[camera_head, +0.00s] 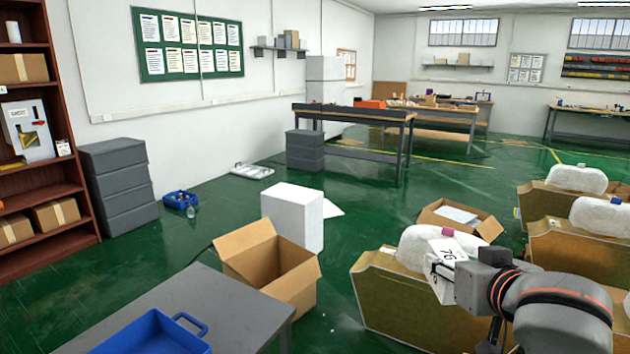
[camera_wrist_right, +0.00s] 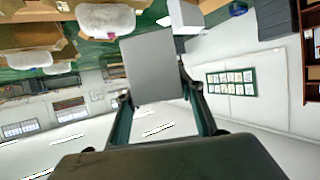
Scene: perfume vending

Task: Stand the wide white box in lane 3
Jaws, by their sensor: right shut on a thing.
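A white box (camera_head: 442,268) with dark writing on its upper face is held tilted in front of the gold-brown bins in the head view. My right gripper (camera_head: 470,278) is shut on it. In the right wrist view the box (camera_wrist_right: 153,66) shows a plain pale grey face between the two fingers. The box is in the air, near the front bin; whether it touches the bin I cannot tell. My left gripper is not in view. I see no lane marked 3 in either view.
Gold-brown bins (camera_head: 395,312) with white rounded tops stand at the right. An open cardboard box (camera_head: 290,285) and a white block (camera_head: 292,222) stand left of them. A grey table (camera_head: 225,300) with a blue tray (camera_head: 150,338) is at front left. Green floor behind is mostly open.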

